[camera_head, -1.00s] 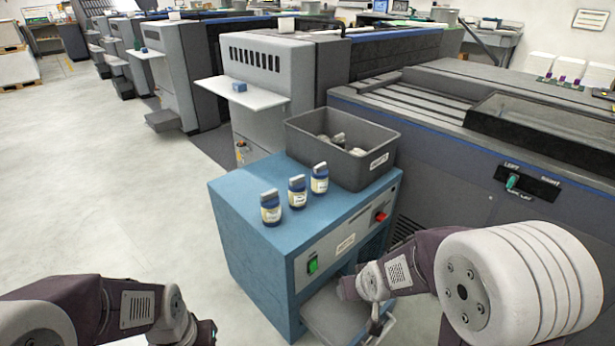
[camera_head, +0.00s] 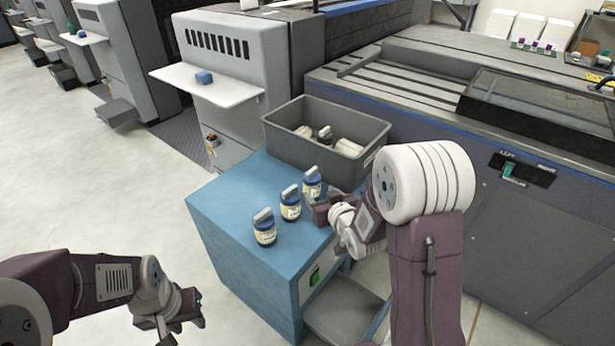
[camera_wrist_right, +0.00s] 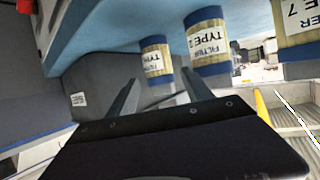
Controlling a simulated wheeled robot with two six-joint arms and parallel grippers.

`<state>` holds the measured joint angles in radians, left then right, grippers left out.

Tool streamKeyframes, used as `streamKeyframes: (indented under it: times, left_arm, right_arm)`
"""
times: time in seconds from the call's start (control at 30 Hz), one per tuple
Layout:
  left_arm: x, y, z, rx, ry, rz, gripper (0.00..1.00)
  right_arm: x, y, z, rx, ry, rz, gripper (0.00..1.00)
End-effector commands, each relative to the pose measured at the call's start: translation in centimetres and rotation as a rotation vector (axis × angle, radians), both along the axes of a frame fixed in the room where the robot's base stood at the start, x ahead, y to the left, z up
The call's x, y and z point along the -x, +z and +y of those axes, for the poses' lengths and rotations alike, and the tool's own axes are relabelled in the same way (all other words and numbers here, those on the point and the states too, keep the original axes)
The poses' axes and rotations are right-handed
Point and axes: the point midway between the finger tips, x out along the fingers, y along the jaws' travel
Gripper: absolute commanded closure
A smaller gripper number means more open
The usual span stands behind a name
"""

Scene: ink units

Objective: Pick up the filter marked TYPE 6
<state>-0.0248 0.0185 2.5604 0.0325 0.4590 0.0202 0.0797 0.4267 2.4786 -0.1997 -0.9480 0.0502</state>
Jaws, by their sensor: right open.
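Three filters with dark blue lids, cream labels and grey tops stand upright in a row on a blue cabinet (camera_head: 235,205). The one nearest the bin (camera_head: 312,183) also shows in the right wrist view (camera_wrist_right: 156,60); its label reads TYPE, the number unclear. The middle filter (camera_head: 290,203) seems marked TYPE 2 in the wrist view (camera_wrist_right: 207,42). The front-left filter (camera_head: 264,228) is marked TYPE 7 (camera_wrist_right: 298,20). My right gripper (camera_head: 310,207) is open and empty, its fingers pointing towards the filter nearest the bin. My left gripper (camera_head: 190,306) hangs over the floor, jaws unclear.
A grey bin (camera_head: 290,148) with several items inside stands at the back of the cabinet. A large grey machine (camera_head: 440,200) is to the right. A grey machine with a white shelf (camera_head: 225,92) stands behind. The floor at left is clear.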

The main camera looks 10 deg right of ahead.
Motion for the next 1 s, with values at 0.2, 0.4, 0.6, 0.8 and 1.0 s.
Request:
streamKeyframes:
  times: [0.2,0.4,0.6,0.8,1.0]
  left_arm:
    - [0.0,-1.4,0.0,0.000,0.000,0.000,0.64]
    - [0.0,-1.5,0.0,0.000,0.000,0.000,0.64]
    - [0.0,-3.4,0.0,0.000,0.000,0.000,0.64]
    - [0.0,-3.5,0.0,0.000,0.000,0.000,0.64]
    - [0.0,-3.5,0.0,0.000,0.000,0.000,0.64]
  right_arm:
    - [-2.8,-1.6,0.3,0.000,0.001,0.001,0.41]
    - [-3.7,-1.7,0.3,0.000,0.000,0.001,0.41]
    - [-6.9,-3.4,0.3,0.001,0.000,0.000,0.41]
    - [-8.3,-3.7,0.5,-0.001,0.001,0.002,0.41]
    - [-8.3,-3.6,0.5,-0.001,0.000,0.002,0.55]
